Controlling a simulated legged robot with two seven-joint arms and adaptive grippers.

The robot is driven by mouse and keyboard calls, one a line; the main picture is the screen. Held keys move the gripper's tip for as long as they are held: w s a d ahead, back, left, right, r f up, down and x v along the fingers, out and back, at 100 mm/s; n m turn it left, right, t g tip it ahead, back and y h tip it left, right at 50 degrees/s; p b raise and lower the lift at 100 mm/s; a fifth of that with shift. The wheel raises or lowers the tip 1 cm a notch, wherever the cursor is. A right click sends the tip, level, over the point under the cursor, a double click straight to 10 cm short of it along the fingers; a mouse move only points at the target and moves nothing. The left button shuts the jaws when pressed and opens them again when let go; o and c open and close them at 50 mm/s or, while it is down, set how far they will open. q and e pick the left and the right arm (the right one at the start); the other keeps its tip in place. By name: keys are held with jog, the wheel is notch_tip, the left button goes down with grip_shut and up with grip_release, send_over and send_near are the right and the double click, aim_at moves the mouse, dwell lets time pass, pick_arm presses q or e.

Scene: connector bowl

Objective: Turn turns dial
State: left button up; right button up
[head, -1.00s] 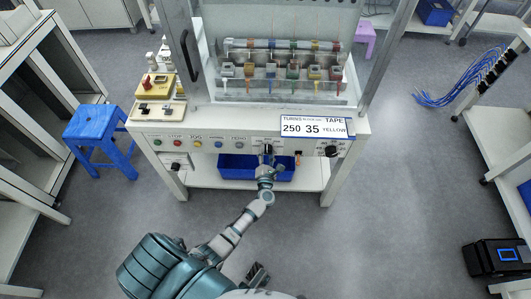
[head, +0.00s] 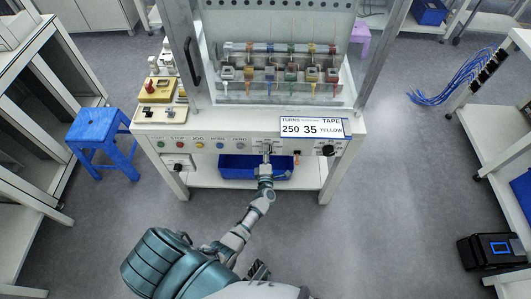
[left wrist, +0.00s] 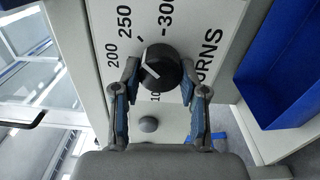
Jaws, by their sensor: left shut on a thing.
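The turns dial is a round black knob with a white mark (left wrist: 160,66). In the left wrist view its scale shows 200, 250 and 300. The white mark is on the knob's left side; I cannot tell its exact setting. My left gripper (left wrist: 158,88) is shut on the dial, one finger at each side. In the head view the left gripper (head: 266,160) meets the front panel (head: 230,135) and mostly hides the dial. A sign (head: 312,128) above it reads turns 250, 35, tape yellow. My right gripper does not show clearly.
Another black knob (head: 328,150) is to the right on the panel, with coloured buttons (head: 199,145) to the left. A blue bin (head: 235,167) sits on the shelf below. A blue stool (head: 95,128) stands at left.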

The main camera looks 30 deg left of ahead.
pick_arm(q)
jog(key=shift+d+f+m, duration=0.35)
jog(key=shift+m, duration=0.15)
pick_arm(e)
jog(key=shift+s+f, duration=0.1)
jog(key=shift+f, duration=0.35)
pick_arm(q)
jog(key=o, duration=1)
jog(key=shift+f, duration=0.1)
jog(key=shift+c, duration=0.2)
jog(key=shift+o, duration=0.9)
jog(key=shift+r, duration=0.2)
jog(key=v, duration=1.2)
jog(key=shift+a, duration=0.1)
